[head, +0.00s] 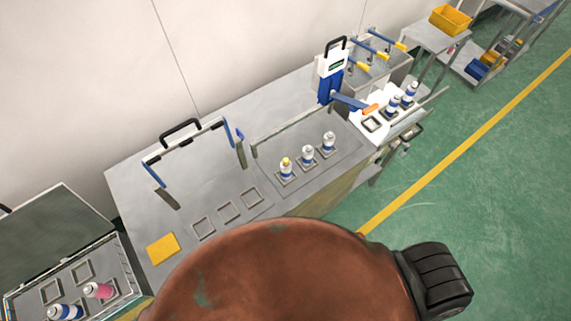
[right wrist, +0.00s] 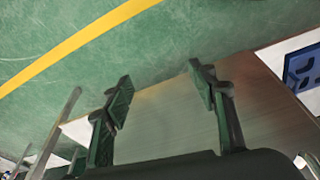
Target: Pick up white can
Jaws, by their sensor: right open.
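In the head view, several white cans with blue lower bands stand upright on the long grey bench. More such cans (head: 410,91) stand on the bright fixture at the bench's right end. A white and blue can (head: 66,311) lies at a slant in the lower-left tray. My right gripper (right wrist: 162,90) is open and empty in its wrist view, with no can between its fingers. My left gripper does not show.
A pink can (head: 98,290) is in the open tray (head: 128,283) at lower left. A blue and white press (head: 331,80) and a black-handled frame (head: 181,131) rise from the bench (head: 135,200). A yellow pad (head: 162,249) lies near its front. Green floor (head: 480,170) is clear at right.

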